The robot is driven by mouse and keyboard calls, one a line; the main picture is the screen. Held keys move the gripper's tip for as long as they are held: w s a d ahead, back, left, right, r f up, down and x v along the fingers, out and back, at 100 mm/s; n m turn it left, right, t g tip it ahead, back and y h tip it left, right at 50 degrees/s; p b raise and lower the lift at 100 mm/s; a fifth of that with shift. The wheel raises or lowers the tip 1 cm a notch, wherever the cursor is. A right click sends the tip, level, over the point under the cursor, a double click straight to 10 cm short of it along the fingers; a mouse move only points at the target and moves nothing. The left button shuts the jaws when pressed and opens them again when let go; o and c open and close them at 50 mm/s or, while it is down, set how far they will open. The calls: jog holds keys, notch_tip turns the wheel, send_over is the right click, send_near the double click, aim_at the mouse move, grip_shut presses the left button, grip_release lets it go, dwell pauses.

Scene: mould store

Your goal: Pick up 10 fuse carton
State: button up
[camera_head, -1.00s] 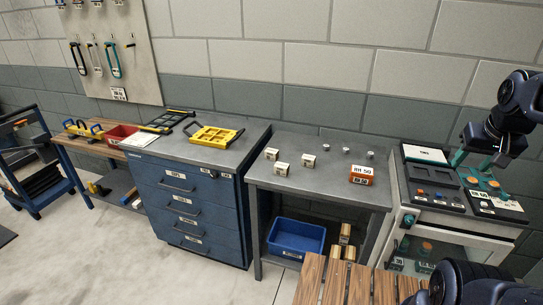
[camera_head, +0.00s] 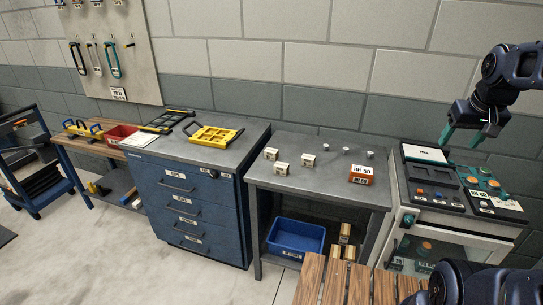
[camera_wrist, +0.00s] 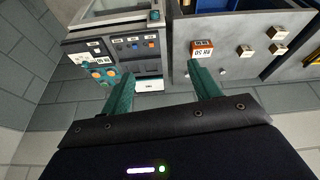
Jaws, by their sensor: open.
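Three small cream cartons stand on the grey table (camera_head: 330,184): one at the back left (camera_head: 271,154), one in front of it (camera_head: 281,168), and one to the right (camera_head: 308,160). Their print is too small to read, so I cannot tell which is the 10 fuse carton. They also show in the wrist view, one of them nearest (camera_wrist: 246,50). My gripper (camera_head: 463,138) is open and empty, above the cabinet right of the table and well apart from the cartons. In the wrist view its green fingers (camera_wrist: 160,76) are spread with nothing between them.
An orange box labelled "RH 50" (camera_head: 361,175) stands at the table's right, with several small knobs (camera_head: 348,153) behind. A blue bin (camera_head: 296,238) sits below. A cabinet with panels (camera_head: 437,190) stands right; a drawer unit with a yellow tray (camera_head: 214,136) stands left.

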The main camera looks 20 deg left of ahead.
jog(key=w+a+r+n+g, duration=0.1)
jog(key=w+a+n, duration=0.2)
jog(key=w+a, duration=0.65)
jog(key=w+a+r+n+g, duration=0.1)
jog(key=w+a+n, duration=0.2)
jog(key=w+a, duration=0.65)
jog(key=n+g, duration=0.2)
jog(key=n, duration=0.7)
send_over(271, 150)
jog(key=f, duration=2.7)
jog(key=shift+s+d, duration=0.15)
jog(key=shift+d, duration=0.15)
jog(key=shift+a+f, duration=0.15)
jog(key=shift+f, duration=0.05)
notch_tip(271, 150, down, 5)
jog(key=shift+s+r, duration=0.1)
jog(key=shift+f, duration=2.9)
